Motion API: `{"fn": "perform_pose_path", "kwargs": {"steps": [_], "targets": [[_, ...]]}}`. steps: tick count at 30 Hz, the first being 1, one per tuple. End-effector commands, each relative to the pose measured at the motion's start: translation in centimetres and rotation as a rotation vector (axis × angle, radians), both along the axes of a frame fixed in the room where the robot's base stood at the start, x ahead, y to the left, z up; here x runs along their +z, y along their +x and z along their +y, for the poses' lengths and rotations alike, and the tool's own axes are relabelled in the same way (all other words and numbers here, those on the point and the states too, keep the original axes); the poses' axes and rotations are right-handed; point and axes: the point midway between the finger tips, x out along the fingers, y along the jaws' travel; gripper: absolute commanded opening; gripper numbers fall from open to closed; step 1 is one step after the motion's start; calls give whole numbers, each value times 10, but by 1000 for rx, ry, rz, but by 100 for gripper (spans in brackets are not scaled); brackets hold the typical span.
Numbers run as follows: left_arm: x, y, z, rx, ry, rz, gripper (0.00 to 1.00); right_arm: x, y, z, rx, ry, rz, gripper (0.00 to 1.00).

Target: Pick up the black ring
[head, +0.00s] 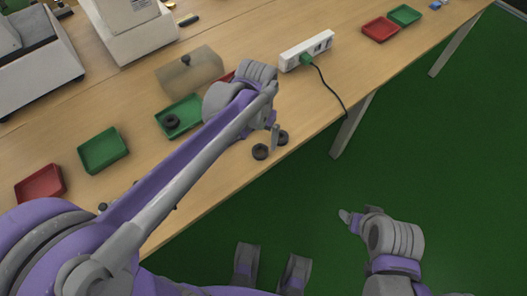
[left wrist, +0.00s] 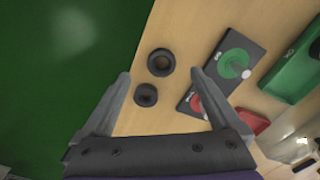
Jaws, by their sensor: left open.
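Two small black round pieces lie on the wooden table near its front edge. In the left wrist view, one is a black ring (left wrist: 160,62) with an open centre, and just below it is a second black piece (left wrist: 146,95) with a darker, filled-looking middle. In the head view they show as dark pieces (head: 260,152) and (head: 282,137) beside my left gripper (head: 274,136). My left gripper is open and empty, its fingers (left wrist: 161,74) on either side of the two pieces in the wrist view. My right gripper (head: 346,216) hangs over the green floor; its jaw opening is unclear.
A green tray (head: 187,104) holds another dark ring (head: 172,121). Other trays, green (head: 103,151) and red (head: 39,185), stand left. A power strip (head: 306,51) with a cable lies right. A dark plate (left wrist: 217,78) has green and red round parts.

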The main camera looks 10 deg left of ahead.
Motion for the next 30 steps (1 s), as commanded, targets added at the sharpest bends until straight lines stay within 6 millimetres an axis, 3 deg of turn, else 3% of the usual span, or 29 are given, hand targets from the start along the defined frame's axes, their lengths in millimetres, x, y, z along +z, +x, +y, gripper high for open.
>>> {"fn": "perform_pose_path", "kwargs": {"steps": [18,27,30], "targets": [[-73,9,0,0,0,-1,97,-14,-1,0,0,0,4,76],[-77,9,0,0,0,-2,97,-14,-1,0,0,0,4,76],[-77,9,0,1,0,-2,79,-14,-1,0,0,0,4,76]]}}
